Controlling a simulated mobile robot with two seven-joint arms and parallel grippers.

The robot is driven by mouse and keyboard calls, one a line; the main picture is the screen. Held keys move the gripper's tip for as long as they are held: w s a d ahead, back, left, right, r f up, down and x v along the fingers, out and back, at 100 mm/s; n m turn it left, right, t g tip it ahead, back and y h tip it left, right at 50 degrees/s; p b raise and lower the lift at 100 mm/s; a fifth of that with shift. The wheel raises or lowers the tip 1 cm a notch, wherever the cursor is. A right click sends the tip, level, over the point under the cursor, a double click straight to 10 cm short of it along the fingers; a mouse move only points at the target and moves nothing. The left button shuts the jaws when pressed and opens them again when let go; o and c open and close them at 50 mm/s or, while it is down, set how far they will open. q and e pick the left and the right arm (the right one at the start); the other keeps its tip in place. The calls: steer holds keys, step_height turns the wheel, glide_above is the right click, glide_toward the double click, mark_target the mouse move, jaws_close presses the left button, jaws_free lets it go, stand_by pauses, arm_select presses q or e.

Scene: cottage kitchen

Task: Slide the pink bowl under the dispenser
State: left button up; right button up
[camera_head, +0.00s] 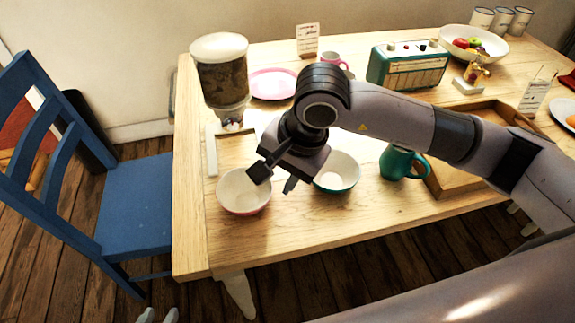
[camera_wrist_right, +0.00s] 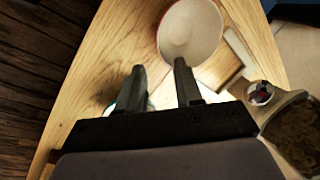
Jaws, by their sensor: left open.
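The pink bowl (camera_head: 243,203), pale inside, stands upright near the table's front left; in the right wrist view it is at the top (camera_wrist_right: 190,30). The dispenser (camera_head: 222,80), a clear container of dark pieces with a white lid, stands behind it; its spout (camera_head: 232,124) is above and back from the bowl. It also shows in the right wrist view (camera_wrist_right: 300,130). My right gripper (camera_head: 274,180) is open and empty, above the bowl's right side; one finger overlaps the rim in view, contact unclear. My left gripper (camera_head: 159,315) shows only small fingertips, apart, at the bottom edge.
A teal bowl (camera_head: 345,181) stands right of my right gripper, with a teal mug (camera_head: 402,163) further right. A white bar (camera_head: 211,152) lies below the dispenser. A pink plate (camera_head: 273,84) and a radio (camera_head: 407,65) are behind. A blue chair (camera_head: 135,205) stands left of the table.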

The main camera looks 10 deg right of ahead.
mark_target(269, 197)
stand_by(0.3)
steer(key=shift+x, duration=3.55)
steer(key=shift+s, duration=0.1)
jaws_close()
